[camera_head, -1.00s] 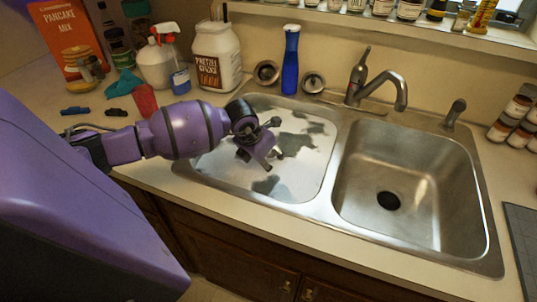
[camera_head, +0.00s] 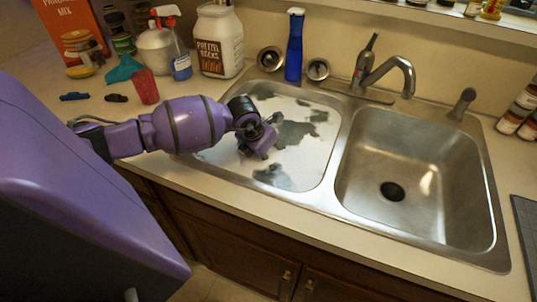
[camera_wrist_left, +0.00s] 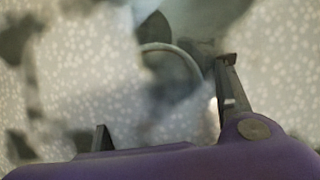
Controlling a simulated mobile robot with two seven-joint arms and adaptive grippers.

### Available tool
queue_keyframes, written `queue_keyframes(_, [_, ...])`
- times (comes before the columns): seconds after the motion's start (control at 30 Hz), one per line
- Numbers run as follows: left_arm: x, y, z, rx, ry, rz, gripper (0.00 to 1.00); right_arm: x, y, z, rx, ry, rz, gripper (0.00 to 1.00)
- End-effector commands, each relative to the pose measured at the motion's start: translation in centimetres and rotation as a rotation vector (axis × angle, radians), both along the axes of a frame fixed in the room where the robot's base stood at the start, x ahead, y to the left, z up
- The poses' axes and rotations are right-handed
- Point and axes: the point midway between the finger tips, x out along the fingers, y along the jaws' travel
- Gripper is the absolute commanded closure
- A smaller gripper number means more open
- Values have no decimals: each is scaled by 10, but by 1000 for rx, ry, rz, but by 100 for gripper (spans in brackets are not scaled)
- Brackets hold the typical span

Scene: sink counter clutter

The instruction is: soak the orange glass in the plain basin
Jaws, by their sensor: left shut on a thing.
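My left gripper (camera_head: 266,142) is down at the foamy surface of the left basin (camera_head: 318,150), its fingertips partly hidden. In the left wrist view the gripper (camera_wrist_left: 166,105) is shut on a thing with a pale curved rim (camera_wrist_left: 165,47). The rim shows blurred among white suds and grey patches, and its colour and kind cannot be told. The right basin (camera_head: 440,190) is bare metal with a dark drain and no suds. A red-orange tumbler (camera_head: 145,87) stands on the counter left of the sink, apart from the gripper. My right gripper is out of view.
A blue bottle (camera_head: 294,50) and two metal strainers (camera_head: 270,59) stand behind the left basin. The faucet (camera_head: 385,75) rises behind the divider. A white jar (camera_head: 218,42), spray bottle (camera_head: 180,50) and teal cloth (camera_head: 122,69) crowd the back left. The right basin is clear.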

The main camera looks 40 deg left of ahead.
Motion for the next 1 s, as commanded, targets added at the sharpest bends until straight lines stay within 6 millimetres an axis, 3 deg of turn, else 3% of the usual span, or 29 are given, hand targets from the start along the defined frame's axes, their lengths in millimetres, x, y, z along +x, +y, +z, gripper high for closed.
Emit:
queue_keyframes(0.57, [0, 0, -6, 0, 0, 0, 87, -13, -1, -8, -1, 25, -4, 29])
queue_keyframes(0.6, [0, 0, -6, 0, -1, 0, 48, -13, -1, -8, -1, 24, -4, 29])
queue_keyframes(0.77, [0, 0, -6, 0, -1, 0, 27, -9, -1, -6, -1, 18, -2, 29])
queue_keyframes(1.0, [0, 0, -6, 0, 0, 0, 26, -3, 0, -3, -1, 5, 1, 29])
